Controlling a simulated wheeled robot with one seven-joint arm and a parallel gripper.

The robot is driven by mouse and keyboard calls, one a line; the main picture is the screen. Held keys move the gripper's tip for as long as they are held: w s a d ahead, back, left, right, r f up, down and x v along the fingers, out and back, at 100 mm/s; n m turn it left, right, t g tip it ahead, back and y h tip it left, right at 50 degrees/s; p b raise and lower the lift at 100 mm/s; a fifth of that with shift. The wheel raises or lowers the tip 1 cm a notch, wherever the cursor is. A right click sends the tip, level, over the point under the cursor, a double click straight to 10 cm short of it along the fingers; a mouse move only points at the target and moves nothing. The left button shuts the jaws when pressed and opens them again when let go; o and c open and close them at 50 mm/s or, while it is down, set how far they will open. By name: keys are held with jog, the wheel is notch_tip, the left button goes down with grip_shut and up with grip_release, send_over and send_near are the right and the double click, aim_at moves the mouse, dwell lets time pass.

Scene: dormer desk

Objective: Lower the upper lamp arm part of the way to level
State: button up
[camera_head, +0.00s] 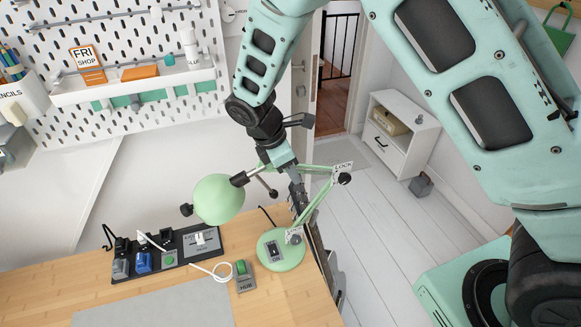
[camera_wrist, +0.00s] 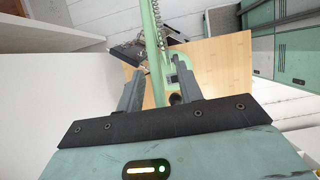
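The mint-green desk lamp stands on the desk, its round base (camera_head: 292,257) near the right edge. Its lower arm (camera_head: 318,208) leans up and right to an elbow with a LOCK tag (camera_head: 343,168) and a dark knob (camera_head: 344,179). The upper arm (camera_head: 316,170) runs left from the elbow, close to level, partly hidden by my gripper. The round lamp head (camera_head: 218,199) hangs at the left. My gripper (camera_head: 300,197) is at the upper arm. In the wrist view, my open gripper (camera_wrist: 160,70) has a green lamp bar (camera_wrist: 153,45) with a spring between its fingers, with gaps visible.
A black tray (camera_head: 205,246) with switches and a grey HUB box (camera_head: 243,275) with a white cable sit left of the base. A pegboard (camera_head: 110,50) with a shelf stands behind. Right of the desk is open floor (camera_head: 385,215) with a white cabinet (camera_head: 402,140).

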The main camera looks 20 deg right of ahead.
jog(key=b+v, duration=0.4)
jog(key=v, duration=1.3)
jog(key=shift+r, duration=0.2)
jog(key=s+d+f+m+y+b, duration=0.1)
jog(key=s+f+m, duration=0.4)
jog(key=s, duration=0.8)
jog(key=s+d+f+m+y+b, duration=0.1)
jog(key=s+f+m+y, duration=0.3)
jog(key=s, duration=1)
jog(key=shift+d+f+m+b, duration=0.25)
jog(key=shift+f+m+b, duration=0.15)
jog(key=shift+m+b, duration=0.35)
